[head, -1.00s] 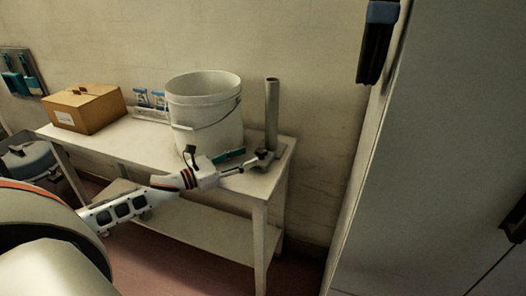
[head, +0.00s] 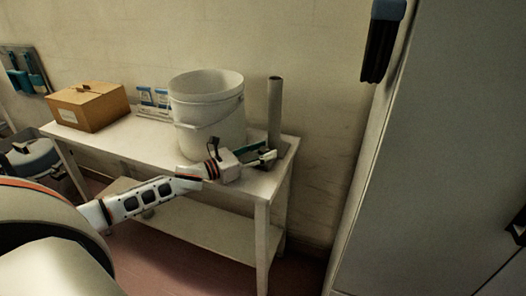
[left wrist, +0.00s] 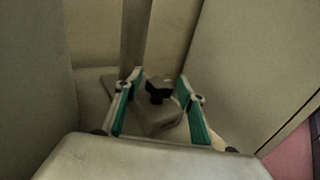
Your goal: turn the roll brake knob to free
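The roll brake knob (left wrist: 158,89) is dark, with a bar-like grip, on a pale grey block (left wrist: 156,118) at the foot of an upright grey tube (head: 275,112). The tube also shows in the left wrist view (left wrist: 134,45). My left gripper (head: 266,155) is at the right end of the table, close to the tube's foot. In the left wrist view its teal-padded fingers (left wrist: 160,80) are spread, one on each side of the knob. Gaps show between the pads and the knob. In the head view the gripper largely hides the knob. My right gripper is not in view.
The white table (head: 245,187) bears a large white bucket (head: 205,105) just behind my left gripper, and a cardboard box (head: 88,108) farther left. A tall grey cabinet (head: 430,170) stands right of the table. A dark, blue-topped object (head: 378,50) hangs high beside it.

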